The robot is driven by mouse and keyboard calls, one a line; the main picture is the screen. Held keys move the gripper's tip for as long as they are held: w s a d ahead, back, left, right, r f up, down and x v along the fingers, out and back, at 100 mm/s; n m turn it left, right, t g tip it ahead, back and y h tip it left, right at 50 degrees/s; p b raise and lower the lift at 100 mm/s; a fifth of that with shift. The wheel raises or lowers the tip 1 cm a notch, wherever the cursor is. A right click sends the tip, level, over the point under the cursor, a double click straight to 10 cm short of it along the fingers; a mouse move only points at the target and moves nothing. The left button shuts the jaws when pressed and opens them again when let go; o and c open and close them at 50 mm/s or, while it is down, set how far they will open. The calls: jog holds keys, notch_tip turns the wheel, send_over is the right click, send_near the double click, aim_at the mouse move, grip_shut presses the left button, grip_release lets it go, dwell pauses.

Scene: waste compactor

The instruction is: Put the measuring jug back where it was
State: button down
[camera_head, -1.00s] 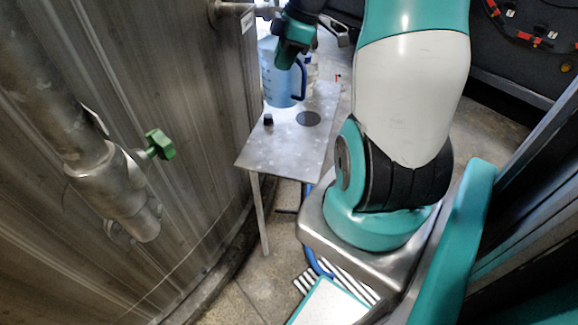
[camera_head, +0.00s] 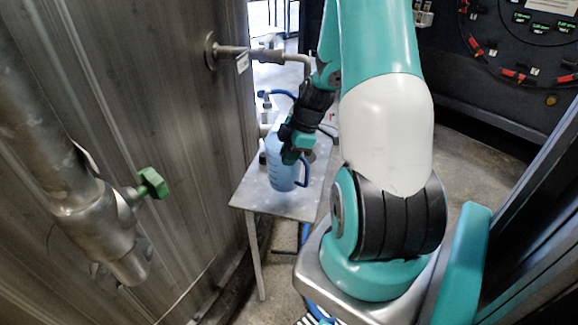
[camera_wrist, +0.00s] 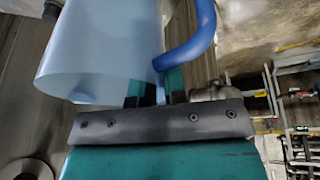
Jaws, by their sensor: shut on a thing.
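The measuring jug (camera_head: 281,172) is light blue and translucent with a dark blue handle. In the head view it is upright over the front part of a small grey metal table (camera_head: 262,201); I cannot tell whether its base touches the top. My gripper (camera_head: 297,150) is shut on the jug at its handle side. In the wrist view the jug (camera_wrist: 105,45) fills the upper left and its blue handle (camera_wrist: 195,40) curves beside the fingers (camera_wrist: 155,92). The dark round mark on the table top is hidden behind the jug and arm.
A large metal tank wall (camera_head: 160,110) stands close on the left, with a green-handled valve (camera_head: 152,183). A pipe (camera_head: 262,56) juts from the tank above the table. A small bottle-like object (camera_head: 266,105) stands at the table's far end. A dark panel (camera_head: 520,60) is at the back right.

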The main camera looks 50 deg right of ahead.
aim_at(289, 169)
notch_tip(289, 169, down, 4)
jog(key=shift+r, duration=0.25)
jog(key=c, duration=1.2)
grip_release()
jog(key=shift+o, duration=0.2)
jog(key=shift+r, duration=0.1)
